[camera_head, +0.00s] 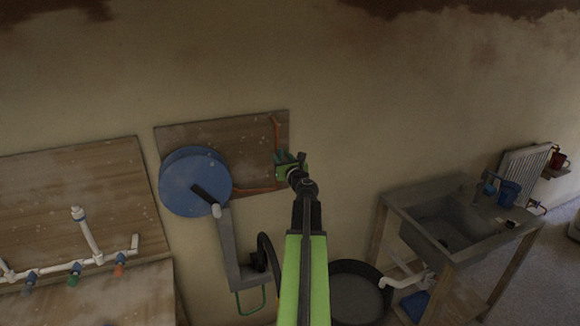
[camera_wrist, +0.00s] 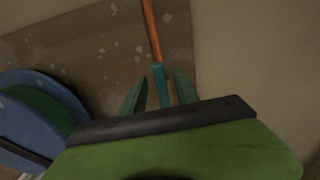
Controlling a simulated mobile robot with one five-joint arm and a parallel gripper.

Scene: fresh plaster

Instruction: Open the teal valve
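The teal valve (camera_wrist: 160,82) shows in the wrist view as a narrow teal piece at the end of an orange pipe. My gripper (camera_wrist: 162,76) is open, with one dark green finger on each side of the teal piece. A gap shows on both sides, so the fingers do not look closed on it. In the head view my gripper (camera_head: 289,163) is at the right part of a wooden board on the wall. There the arm and fingers largely hide the valve.
The wooden board (camera_head: 235,135) carries a blue disc-shaped reel (camera_head: 185,172) with a crank, left of my gripper. White pipes with several coloured taps (camera_head: 75,268) are farther left. A grey sink (camera_head: 455,215) and a dark round tub (camera_head: 355,290) stand to the right.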

